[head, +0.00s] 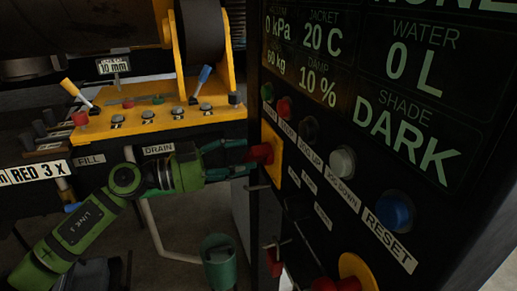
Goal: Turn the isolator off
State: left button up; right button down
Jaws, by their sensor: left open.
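The isolator is a red handle (262,153) on a yellow plate (272,163), on the left part of the black control panel. The handle sticks out to the left towards my left gripper. My left gripper (250,157) comes in from the left, level with the handle. Its teal fingers are apart, one above and one below the handle's outer end. I cannot tell whether either finger touches the handle. My right gripper does not show.
The panel has green, red, black, white and blue buttons, with the blue RESET button (395,211) lowest. A red button with a yellow collar (358,270) sits at the bottom. A yellow lever console (160,122) stands behind my left arm.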

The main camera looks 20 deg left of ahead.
aim_at(248, 159)
pick_arm(q)
jog(key=p+x, duration=0.1)
jog(key=x, duration=0.2)
jog(key=shift+w+d, duration=0.15)
jog(key=shift+w, duration=0.05)
jog(key=shift+w+d, duration=0.1)
jog(key=c, duration=1.1)
jog(key=shift+c, duration=0.2)
